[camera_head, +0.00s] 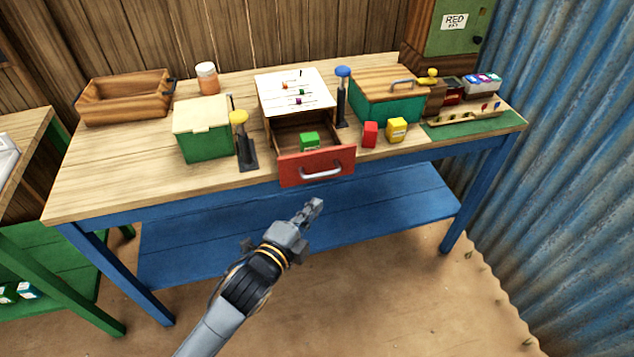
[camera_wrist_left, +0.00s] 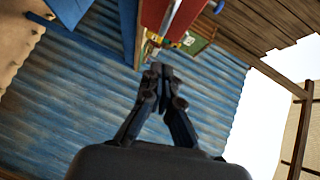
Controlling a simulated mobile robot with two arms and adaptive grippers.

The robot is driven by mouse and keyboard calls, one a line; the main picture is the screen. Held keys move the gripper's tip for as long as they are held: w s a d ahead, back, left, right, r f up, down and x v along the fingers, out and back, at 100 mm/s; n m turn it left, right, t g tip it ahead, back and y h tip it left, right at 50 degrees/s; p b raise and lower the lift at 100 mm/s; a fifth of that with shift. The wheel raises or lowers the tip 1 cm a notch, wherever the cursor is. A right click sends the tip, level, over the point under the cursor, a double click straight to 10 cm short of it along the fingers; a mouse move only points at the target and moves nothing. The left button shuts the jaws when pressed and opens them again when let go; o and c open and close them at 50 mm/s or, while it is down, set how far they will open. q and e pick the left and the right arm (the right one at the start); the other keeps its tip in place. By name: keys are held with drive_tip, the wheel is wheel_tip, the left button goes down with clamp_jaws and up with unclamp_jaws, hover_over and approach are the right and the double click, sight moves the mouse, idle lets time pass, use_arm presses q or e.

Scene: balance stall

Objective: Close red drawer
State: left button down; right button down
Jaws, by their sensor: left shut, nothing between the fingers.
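The red drawer (camera_head: 316,166) stands pulled out from the small white-topped cabinet (camera_head: 295,90) on the workbench. Its front has a grey metal handle (camera_head: 320,171). A green block (camera_head: 309,141) sits inside the drawer. My left gripper (camera_head: 314,207) is shut and empty, in front of and below the drawer front, apart from it in the head view. In the left wrist view its closed fingers (camera_wrist_left: 161,72) point up at the picture's middle, with a red surface, probably the drawer front (camera_wrist_left: 155,14), just beyond them. My right gripper is not in view.
A red block (camera_head: 370,134) and a yellow block (camera_head: 397,129) stand right of the drawer. A yellow-topped tool (camera_head: 243,140) on a dark base and a green box (camera_head: 203,130) stand left. A blue-topped tool (camera_head: 343,95) stands beside the cabinet. A lower blue shelf (camera_head: 390,210) is bare.

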sight(327, 175)
use_arm(q)
drive_tip(key=w, duration=0.2)
drive_tip(key=w+d+f, duration=0.1)
drive_tip(key=w, duration=0.2)
drive_tip(key=w+p, duration=0.1)
drive_tip(key=w, duration=0.2)
drive_tip(key=shift+d+f, duration=0.25)
drive_tip(key=shift+d, duration=0.05)
drive_tip(key=shift+w+a+f, duration=0.15)
drive_tip(key=shift+w+a, duration=0.05)
drive_tip(key=shift+w, duration=0.1)
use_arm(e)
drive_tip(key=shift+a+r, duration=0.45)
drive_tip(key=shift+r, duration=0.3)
use_arm(q)
drive_tip(key=shift+w, duration=0.1)
